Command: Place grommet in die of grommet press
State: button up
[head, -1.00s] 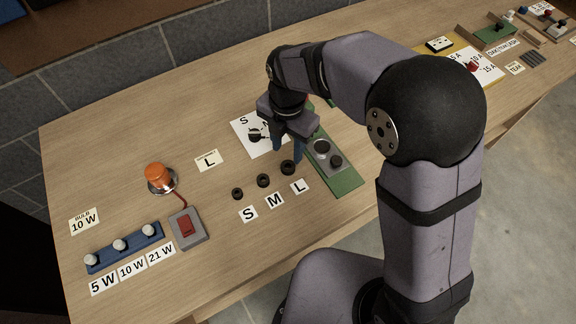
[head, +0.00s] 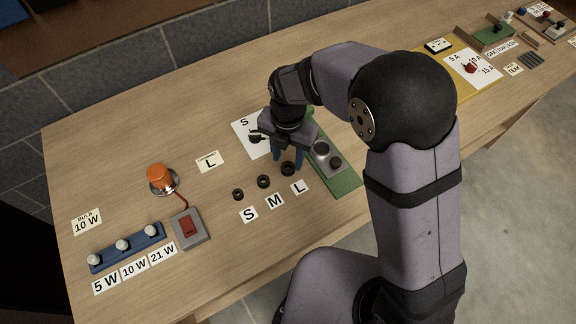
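Three black ring grommets lie in a diagonal row on the wooden table: the small one (head: 238,194), the middle one (head: 263,181) and the large one (head: 288,168), above cards S, M and L. My gripper (head: 287,163) points down with its blue fingers apart, one on each side of the large grommet. I cannot tell whether they touch it. The grommet press stands just right of it, with a green base (head: 343,181) and a grey plate (head: 328,157) bearing two round parts. My gripper and wrist hide part of the press. A card reading L (head: 208,161) lies to the left.
A white card with a black knob (head: 255,136) lies behind my gripper, partly hidden. An orange lamp (head: 162,178), a red switch box (head: 188,228) and a blue bulb holder (head: 126,247) stand at left. A yellow fuse board (head: 462,80) is at far right.

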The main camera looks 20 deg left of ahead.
aim_at(288, 167)
jog(key=shift+f+p, duration=0.5)
jog(key=shift+f, duration=1.45)
jog(key=c, duration=0.9)
jog(key=shift+r, duration=0.1)
notch_tip(288, 167, up, 10)
jog(key=b, duration=0.2)
jog(key=shift+w, duration=0.1)
